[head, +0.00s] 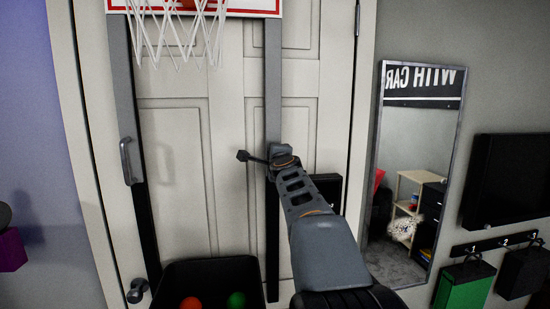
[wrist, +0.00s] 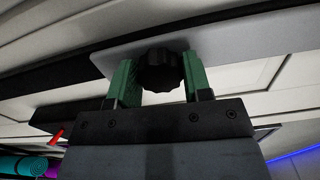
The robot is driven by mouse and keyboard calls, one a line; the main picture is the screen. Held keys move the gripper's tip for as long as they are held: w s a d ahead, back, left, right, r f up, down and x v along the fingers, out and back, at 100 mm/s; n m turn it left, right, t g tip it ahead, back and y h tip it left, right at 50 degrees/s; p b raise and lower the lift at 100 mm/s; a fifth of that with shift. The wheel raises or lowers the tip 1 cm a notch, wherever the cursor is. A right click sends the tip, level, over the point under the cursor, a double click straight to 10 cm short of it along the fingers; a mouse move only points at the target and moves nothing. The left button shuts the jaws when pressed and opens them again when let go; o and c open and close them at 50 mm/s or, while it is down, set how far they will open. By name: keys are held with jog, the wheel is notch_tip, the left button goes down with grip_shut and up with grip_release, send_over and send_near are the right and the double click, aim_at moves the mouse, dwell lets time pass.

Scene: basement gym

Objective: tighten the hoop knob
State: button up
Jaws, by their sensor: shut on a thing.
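The black ribbed hoop knob (wrist: 160,72) sits on the grey upright of the hoop frame, seen close in the wrist view. My gripper (wrist: 158,82) has its two green-padded fingers on either side of the knob and is shut on it. In the head view my gripper (head: 281,158) is at the right upright (head: 273,90) of the hoop frame, and it hides the knob there. The white hoop net (head: 178,30) hangs at the top left, in front of a white panelled door.
A black bin (head: 207,268) with a red ball (head: 190,303) and a green ball (head: 236,300) stands below the hoop. A leaning mirror (head: 412,170) is right of the door. Hooks with a green bag (head: 463,284) and a black bag (head: 523,270) are farther right.

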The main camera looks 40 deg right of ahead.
jog(key=shift+m, duration=1)
jog(key=o, duration=0.9)
jog(key=shift+v, duration=6.95)
